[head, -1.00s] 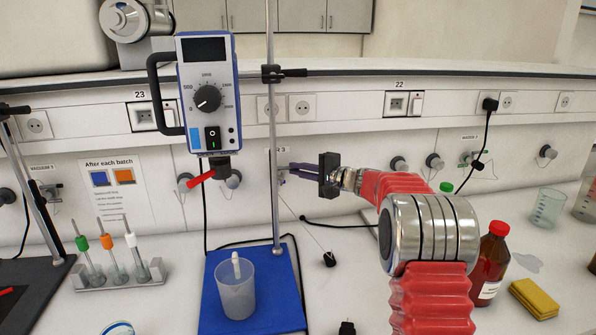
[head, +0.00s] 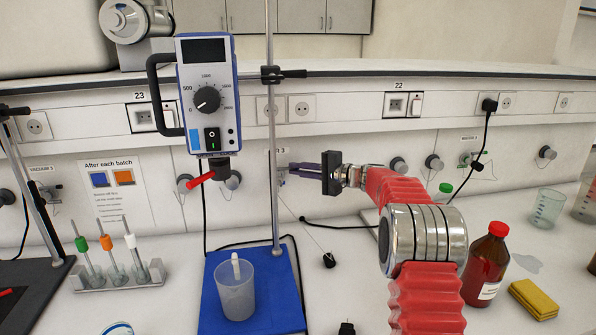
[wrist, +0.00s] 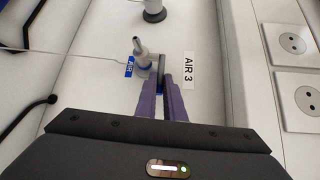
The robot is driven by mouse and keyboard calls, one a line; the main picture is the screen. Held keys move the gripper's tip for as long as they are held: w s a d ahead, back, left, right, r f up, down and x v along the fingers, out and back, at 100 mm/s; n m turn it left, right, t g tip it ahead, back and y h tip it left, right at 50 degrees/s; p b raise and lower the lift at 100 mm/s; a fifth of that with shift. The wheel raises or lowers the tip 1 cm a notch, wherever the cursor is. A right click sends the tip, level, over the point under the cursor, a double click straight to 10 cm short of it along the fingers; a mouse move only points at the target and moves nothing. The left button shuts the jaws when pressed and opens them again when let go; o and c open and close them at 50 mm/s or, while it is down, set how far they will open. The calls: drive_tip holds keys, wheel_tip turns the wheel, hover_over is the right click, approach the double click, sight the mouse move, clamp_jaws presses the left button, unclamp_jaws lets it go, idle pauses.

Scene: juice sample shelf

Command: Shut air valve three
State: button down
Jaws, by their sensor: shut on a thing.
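Air valve three (wrist: 142,57) is a pale grey tap with a nozzle on the wall panel, beside a white "AIR 3" label (wrist: 188,69) and a small blue tag. In the head view my gripper (head: 287,168) reaches the wall just right of the metal stand rod. There the valve is small and mostly hidden by the fingers.
The stirrer (head: 209,95) hangs on the upright rod (head: 272,130) just left of my gripper. A beaker (head: 236,291) stands on the blue base below. A brown bottle (head: 486,265) and a yellow sponge (head: 534,299) are at the right. More wall taps (head: 433,162) line the panel.

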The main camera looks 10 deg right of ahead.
drive_tip(key=shift+f, duration=0.35)
drive_tip(key=c, duration=2)
unclamp_jaws()
drive_tip(key=shift+c, duration=0.2)
drive_tip(key=shift+o, duration=1)
drive_tip(key=shift+r, duration=0.2)
drive_tip(key=v, duration=1.3)
drive_tip(key=shift+s+d, duration=0.25)
drive_tip(key=shift+d, duration=0.05)
